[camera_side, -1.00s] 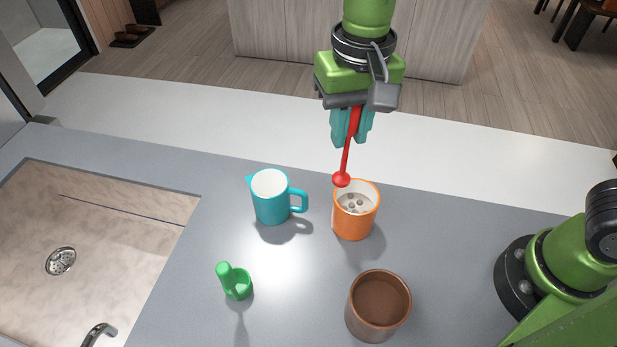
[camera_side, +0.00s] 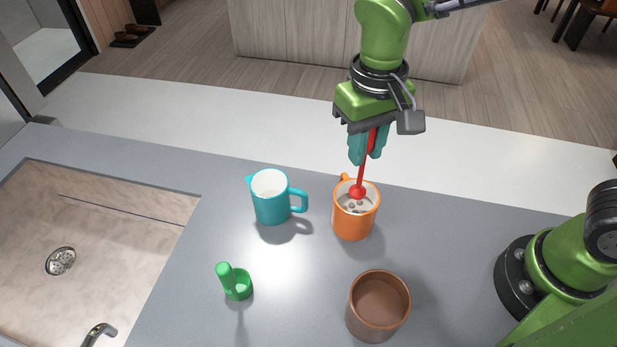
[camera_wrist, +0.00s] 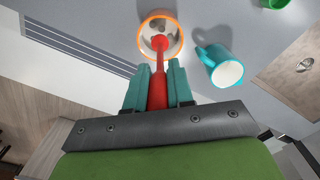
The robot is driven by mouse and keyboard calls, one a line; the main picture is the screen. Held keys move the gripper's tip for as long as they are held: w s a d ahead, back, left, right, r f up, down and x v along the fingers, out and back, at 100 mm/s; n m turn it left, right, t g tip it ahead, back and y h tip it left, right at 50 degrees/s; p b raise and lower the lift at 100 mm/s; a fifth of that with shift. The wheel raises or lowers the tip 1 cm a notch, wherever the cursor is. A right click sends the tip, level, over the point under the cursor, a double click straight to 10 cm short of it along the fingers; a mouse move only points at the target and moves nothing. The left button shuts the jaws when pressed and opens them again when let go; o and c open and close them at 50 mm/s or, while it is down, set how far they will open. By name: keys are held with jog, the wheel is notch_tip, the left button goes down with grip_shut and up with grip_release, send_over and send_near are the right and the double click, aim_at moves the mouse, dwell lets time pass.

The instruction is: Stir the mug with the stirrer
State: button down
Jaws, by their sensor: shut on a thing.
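My gripper (camera_side: 367,146) is shut on the red stirrer (camera_side: 361,178), which hangs down with its round end lowest. In the wrist view the stirrer (camera_wrist: 158,75) sits between the teal fingers (camera_wrist: 157,88). The orange mug (camera_side: 354,222) stands upright on the counter, with a pale inside and several small greyish lumps in it. The stirrer's round end appears at the mug's opening; how deep it reaches is hard to tell. In the wrist view the round end overlaps the mug's opening (camera_wrist: 174,48).
A teal mug (camera_side: 271,199) stands left of the orange mug, its handle towards it. A brown cup (camera_side: 377,308) stands in front. A small green holder (camera_side: 237,287) is at front left, near the sink (camera_side: 110,235). Grey counter between them is clear.

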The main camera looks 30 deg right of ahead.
aim_at(356, 190)
jog(key=shift+f, duration=4)
jog(key=shift+a, duration=0.1)
